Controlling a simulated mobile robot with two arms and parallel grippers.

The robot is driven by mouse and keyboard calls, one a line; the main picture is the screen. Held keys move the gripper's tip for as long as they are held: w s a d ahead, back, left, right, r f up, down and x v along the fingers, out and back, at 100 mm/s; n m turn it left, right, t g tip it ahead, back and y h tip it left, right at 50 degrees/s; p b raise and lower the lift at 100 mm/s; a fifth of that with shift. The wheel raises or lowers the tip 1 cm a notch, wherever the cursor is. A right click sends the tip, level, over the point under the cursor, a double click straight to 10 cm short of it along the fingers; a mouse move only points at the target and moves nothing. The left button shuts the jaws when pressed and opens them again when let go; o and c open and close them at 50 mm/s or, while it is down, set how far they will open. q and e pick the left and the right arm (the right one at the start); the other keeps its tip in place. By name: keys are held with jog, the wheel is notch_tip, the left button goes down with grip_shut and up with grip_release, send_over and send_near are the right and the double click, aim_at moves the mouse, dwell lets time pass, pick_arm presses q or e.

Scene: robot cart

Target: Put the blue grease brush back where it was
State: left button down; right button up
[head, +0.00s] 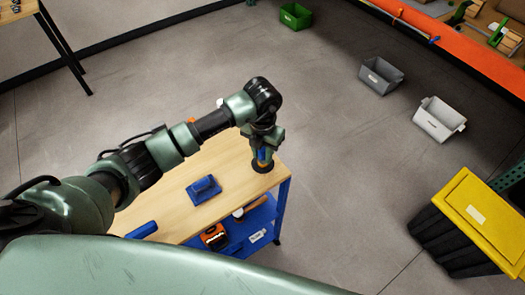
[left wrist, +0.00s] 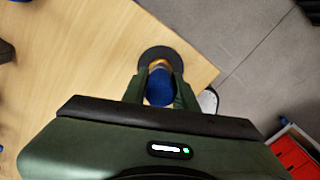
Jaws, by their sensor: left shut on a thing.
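My left gripper (head: 263,147) points down over the far right corner of the wooden cart top (head: 236,160). It is shut on the blue grease brush (head: 262,155), which stands roughly upright. In the left wrist view the round blue end of the brush (left wrist: 160,88) shows between the fingers of the gripper (left wrist: 159,78). A flat black disc (head: 263,166) lies directly under the brush, with an orange part at its middle. I cannot tell whether the brush touches the disc. My right gripper is not in view.
A blue float-like tool (head: 204,190) lies on the cart top. The blue lower shelf (head: 262,222) holds an orange and black item (head: 215,237). A yellow-lidded black bin (head: 480,215) stands at right. Grey (head: 381,75), white (head: 438,118) and green (head: 295,16) bins stand on the floor.

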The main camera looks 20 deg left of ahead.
pick_arm(q)
jog(key=c, duration=1.1)
grip_release()
jog(key=shift+r, duration=0.1)
jog(key=shift+r, duration=0.3)
notch_tip(320, 180, up, 11)
jog(key=b, duration=0.3)
jog(key=shift+r, duration=0.1)
